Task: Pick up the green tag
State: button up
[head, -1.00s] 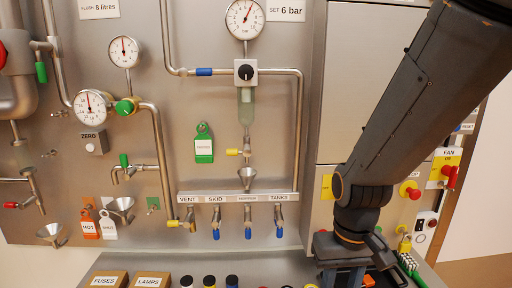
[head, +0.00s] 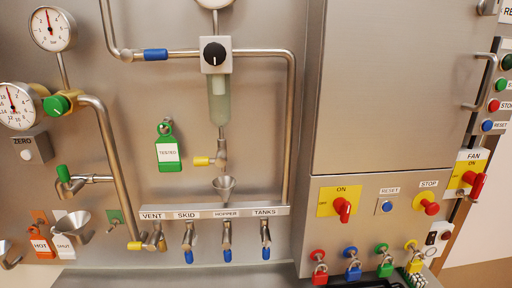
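The green tag (head: 168,153) hangs on the grey panel in the head view, left of the clear filter bowl and above the valve row. It has a white label reading TESTED and a hole at its top, where it hangs from a small peg. Nothing covers it. My gripper and arm are out of view.
A yellow-handled valve (head: 205,161) and a small funnel (head: 223,186) are close to the right of the tag. A vertical steel pipe (head: 117,170) runs on its left. Below is the labelled valve row (head: 215,211). Several coloured padlocks (head: 353,265) hang at the lower right.

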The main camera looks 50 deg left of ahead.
aim_at(167, 150)
jog(key=z, duration=0.85)
jog(key=k, duration=1.4)
jog(key=u, duration=1.4)
